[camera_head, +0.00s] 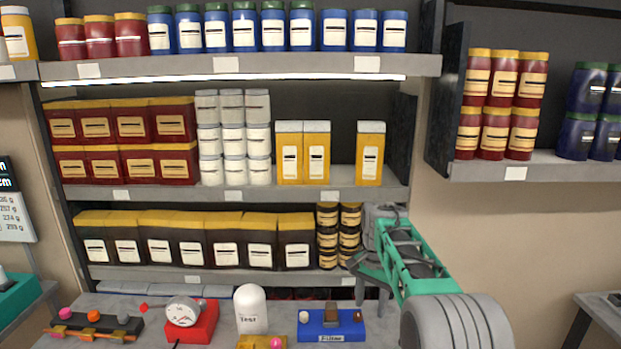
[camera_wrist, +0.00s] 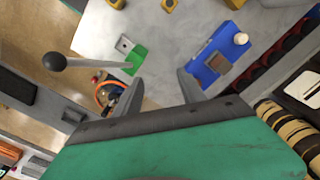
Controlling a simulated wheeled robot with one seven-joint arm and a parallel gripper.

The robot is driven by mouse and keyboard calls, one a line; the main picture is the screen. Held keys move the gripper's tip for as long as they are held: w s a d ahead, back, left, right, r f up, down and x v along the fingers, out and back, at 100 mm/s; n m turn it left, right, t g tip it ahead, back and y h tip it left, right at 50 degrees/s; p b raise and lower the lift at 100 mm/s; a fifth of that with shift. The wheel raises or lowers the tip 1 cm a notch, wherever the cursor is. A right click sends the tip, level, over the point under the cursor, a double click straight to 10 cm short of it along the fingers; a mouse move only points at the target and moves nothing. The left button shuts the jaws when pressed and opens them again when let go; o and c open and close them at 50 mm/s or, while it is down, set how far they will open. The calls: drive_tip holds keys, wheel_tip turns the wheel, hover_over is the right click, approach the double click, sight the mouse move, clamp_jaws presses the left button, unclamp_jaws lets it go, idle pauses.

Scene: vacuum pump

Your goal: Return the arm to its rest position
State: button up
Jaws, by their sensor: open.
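My arm (camera_head: 415,262) reaches up from the lower right over the workbench, in front of the shelf unit. My gripper (camera_head: 358,280) is open and empty, above the right part of the bench near the lowest shelf. In the wrist view, the two fingers of my gripper (camera_wrist: 160,84) are spread apart with bare bench between them. A blue block labelled Filter (camera_head: 330,324) lies below and left of the gripper; it also shows in the wrist view (camera_wrist: 214,62), beyond one finger. A green block (camera_wrist: 135,58) lies near the other finger.
The bench holds a round gauge on a red base (camera_head: 205,322), a white dome (camera_head: 250,308) and a dark strip with coloured knobs (camera_head: 92,327). Shelves (camera_head: 300,194) of jars and boxes stand close behind my gripper. Open wall (camera_head: 530,235) is at right.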

drive_tip(key=s+r+n+t, duration=0.2)
drive_tip(key=s+r+n, duration=0.15)
drive_tip(key=s, duration=0.65)
drive_tip(key=s+r+n+t, duration=0.2)
drive_tip(key=s+r, duration=0.3)
drive_tip(key=s, duration=0.6)
drive_tip(key=s+f+n+t+b, duration=0.1)
drive_tip(key=s+f+n, duration=0.1)
drive_tip(key=s+f, duration=0.4)
wheel_tip(320, 180, down, 12)
drive_tip(key=s+g+b, duration=0.1)
drive_tip(key=b, duration=0.8)
drive_tip(key=shift+s+r, duration=0.25)
